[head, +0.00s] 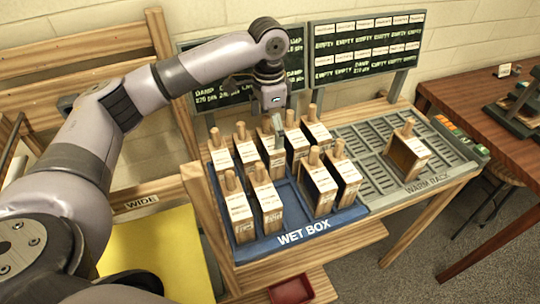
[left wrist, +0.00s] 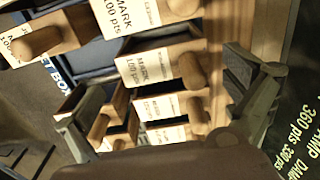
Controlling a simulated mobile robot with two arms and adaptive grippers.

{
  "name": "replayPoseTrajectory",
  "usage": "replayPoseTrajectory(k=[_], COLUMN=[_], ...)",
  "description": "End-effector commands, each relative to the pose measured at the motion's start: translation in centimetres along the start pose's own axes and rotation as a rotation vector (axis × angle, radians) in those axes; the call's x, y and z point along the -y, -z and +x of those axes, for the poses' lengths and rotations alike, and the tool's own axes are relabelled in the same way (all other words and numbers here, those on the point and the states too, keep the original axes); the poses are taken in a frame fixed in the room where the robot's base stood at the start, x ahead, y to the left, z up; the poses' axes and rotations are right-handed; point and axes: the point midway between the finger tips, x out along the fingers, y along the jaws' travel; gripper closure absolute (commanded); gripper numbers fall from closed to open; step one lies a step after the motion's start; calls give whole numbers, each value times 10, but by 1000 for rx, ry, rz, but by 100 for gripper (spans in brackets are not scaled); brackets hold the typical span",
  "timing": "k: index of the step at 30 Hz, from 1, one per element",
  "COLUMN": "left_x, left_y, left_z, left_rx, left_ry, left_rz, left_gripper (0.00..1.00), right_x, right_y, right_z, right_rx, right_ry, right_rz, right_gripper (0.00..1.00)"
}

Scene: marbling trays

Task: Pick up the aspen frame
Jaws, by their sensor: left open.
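Several upright wooden frames with round peg handles and white labels stand in the blue wet box (head: 350,213). One similar frame (head: 408,155) stands alone on the grey warm rack. The names on the labels are too small or blurred to read, so I cannot tell which is the aspen frame. My left gripper (head: 277,125) points down over the back part of the wet box, close to the back-row frames. In the left wrist view its open fingers (left wrist: 165,90) straddle an area with labelled frames (left wrist: 160,65); nothing is visibly held. My right gripper is out of view.
Two status boards (head: 365,48) stand behind the wet box. The grey warm rack (head: 365,140) is mostly empty. A dark wooden table (head: 465,105) is at the right. A yellow panel (head: 155,250) and a red tray (head: 291,290) are lower down.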

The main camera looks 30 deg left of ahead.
Motion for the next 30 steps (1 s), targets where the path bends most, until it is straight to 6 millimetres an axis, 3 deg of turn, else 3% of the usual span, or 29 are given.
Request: replayPoseTrajectory(k=[12, 20, 30], left_x=[2, 2, 2], left_y=[-5, -4, -4], left_z=[49, 53, 52], left_rx=[1, 0, 0], left_ry=[-1, 0, 0], left_rz=[0, 1, 0], left_gripper=[0, 0, 22], right_x=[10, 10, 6], right_y=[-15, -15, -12], right_z=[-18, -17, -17], right_rx=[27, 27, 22], right_ry=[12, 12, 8], right_rz=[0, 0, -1], right_gripper=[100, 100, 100])
